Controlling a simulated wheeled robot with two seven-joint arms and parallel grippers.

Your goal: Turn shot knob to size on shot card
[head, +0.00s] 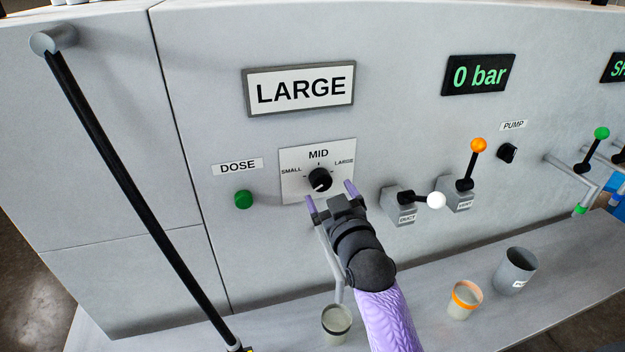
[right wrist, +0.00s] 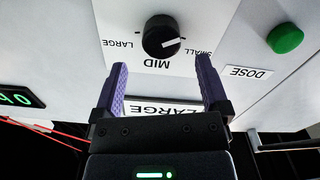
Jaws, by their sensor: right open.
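The shot card (head: 300,87) is a framed white sign on the panel reading LARGE. Below it, the black shot knob (head: 319,180) sits on a white plate marked SMALL, MID and LARGE. The knob also shows in the right wrist view (right wrist: 162,36), where its white pointer is on the SMALL side. My right gripper (head: 331,195) is open and empty just in front of and below the knob, its purple fingers apart and not around it. It also shows in the right wrist view (right wrist: 162,66). My left gripper is not in view.
The green DOSE button (head: 243,199) is left of the knob. The DUCT lever (head: 436,200) and orange-tipped VENT lever (head: 478,146) are to the right. Cups (head: 336,322), (head: 464,299) and a grey pot (head: 515,271) stand on the ledge. A long black rod (head: 130,185) crosses the left side.

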